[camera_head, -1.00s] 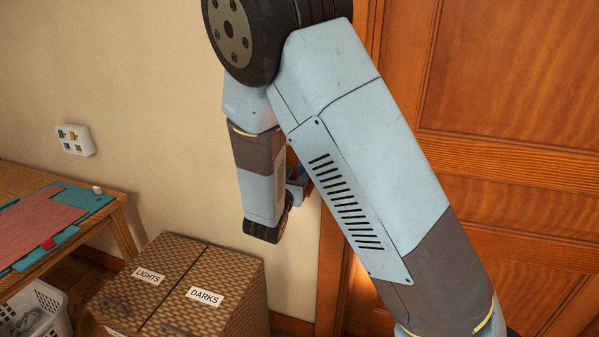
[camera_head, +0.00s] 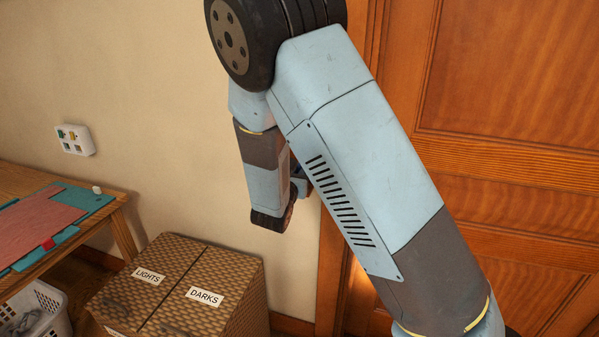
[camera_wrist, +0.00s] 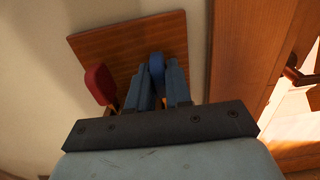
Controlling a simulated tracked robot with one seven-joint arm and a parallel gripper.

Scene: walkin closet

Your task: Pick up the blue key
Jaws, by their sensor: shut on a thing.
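The blue key (camera_wrist: 156,63) shows its rounded blue head between the two fingertips in the wrist view. My gripper (camera_wrist: 159,72) is shut on it, one finger on each side. The key is in front of a wooden board (camera_wrist: 120,45) on the wall; whether it still touches the board or a hook I cannot tell. A red key (camera_wrist: 100,84) hangs at the board's left side, apart from my fingers. In the head view my arm hides the key and most of the gripper.
A wooden door (camera_head: 500,150) and its frame stand close on the right; a door handle (camera_wrist: 298,74) shows in the wrist view. A woven hamper (camera_head: 235,290) with LIGHTS and DARKS labels stands below. A table (camera_head: 115,215) and a white basket (camera_head: 50,300) are at left.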

